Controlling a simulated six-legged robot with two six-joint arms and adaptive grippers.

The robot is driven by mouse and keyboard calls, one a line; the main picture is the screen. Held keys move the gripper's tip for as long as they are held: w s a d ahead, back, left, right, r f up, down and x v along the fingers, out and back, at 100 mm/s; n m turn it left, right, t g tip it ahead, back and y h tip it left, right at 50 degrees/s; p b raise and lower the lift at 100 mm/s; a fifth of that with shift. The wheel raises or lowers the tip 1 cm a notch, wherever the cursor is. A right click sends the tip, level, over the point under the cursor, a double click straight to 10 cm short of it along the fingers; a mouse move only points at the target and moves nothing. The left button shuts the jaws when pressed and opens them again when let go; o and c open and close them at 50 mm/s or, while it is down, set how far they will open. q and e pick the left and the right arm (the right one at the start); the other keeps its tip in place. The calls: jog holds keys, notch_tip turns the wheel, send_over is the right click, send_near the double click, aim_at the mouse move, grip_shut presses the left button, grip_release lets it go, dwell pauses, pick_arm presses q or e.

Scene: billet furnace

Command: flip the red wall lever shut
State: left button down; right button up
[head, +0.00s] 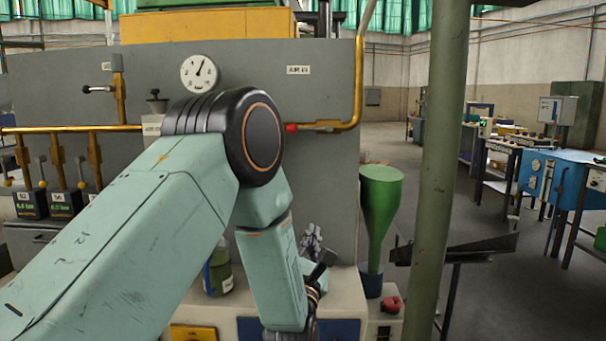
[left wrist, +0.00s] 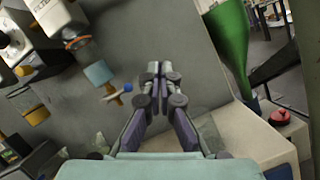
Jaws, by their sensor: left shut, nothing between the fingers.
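A red-tipped handle (head: 291,128), which looks like the red lever, sticks out by the brass pipe on the grey wall panel (head: 325,95) in the head view. My left arm's round joint is close beside it in the picture and may hide part of it. I cannot clearly make out the lever in the left wrist view. My left gripper (head: 311,238) is low in front of the panel, below the handle in the picture. In the left wrist view its fingers (left wrist: 160,70) are together, empty, and point toward the bare grey panel. My right gripper is not in view.
A green funnel-shaped vessel (head: 380,205) stands right of the panel, with a red knob (head: 390,304) below it. A green post (head: 440,170) rises further right. A gauge (head: 199,73) and brass pipes are on the panel. A bottle (head: 218,272) stands on the ledge.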

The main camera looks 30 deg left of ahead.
pick_arm(q)
notch_tip(320, 180, up, 9)
jog(key=a+n+t+y, duration=0.1)
jog(key=a+n+y, duration=0.1)
jog(key=n+y, duration=0.2)
jog(key=n, duration=0.3)
jog(key=shift+s+f, duration=0.2)
jog(key=shift+s, duration=0.15)
send_near(309, 128)
jog(key=w+a+f, duration=0.2)
jog(key=w+a, duration=0.2)
jog(key=r, duration=0.2)
jog(key=w+r, duration=0.1)
jog(key=r, duration=0.1)
jog(key=shift+a, duration=0.25)
jog(key=shift+r+m+t, duration=0.1)
jog(key=shift+m+t, duration=0.2)
jog(key=shift+m, duration=0.1)
